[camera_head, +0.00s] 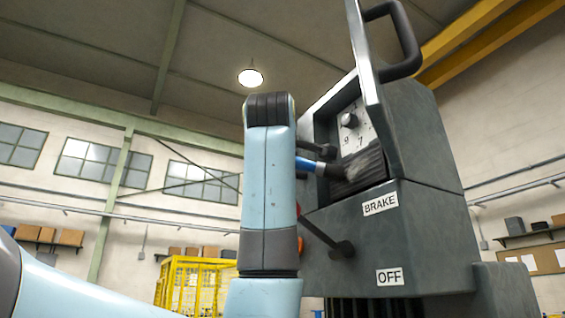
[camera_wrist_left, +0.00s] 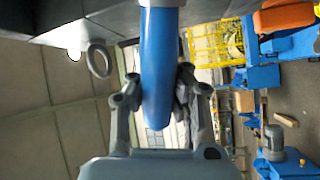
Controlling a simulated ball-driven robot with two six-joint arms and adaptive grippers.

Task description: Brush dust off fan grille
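A brush with a blue handle (camera_head: 311,164) and a dark head (camera_head: 333,171) points into the machine's open front. Its head is at a dark, finely striped patch (camera_head: 368,168), which looks like the fan grille, with a greyish dusty area. I cannot tell whether the brush touches it. My left gripper (camera_head: 308,162) is mostly hidden behind my own arm in the head view; its dark fingers show beside the handle. In the left wrist view, my left gripper (camera_wrist_left: 157,92) is shut around the blue handle (camera_wrist_left: 158,60). My right gripper is in neither view.
The grey machine (camera_head: 440,235) has a raised cover (camera_head: 372,80) with a black handle above the opening. A dial knob (camera_head: 349,120) sits above the striped patch. A black lever (camera_head: 342,249) sticks out below. A yellow cage (camera_head: 190,285) stands behind.

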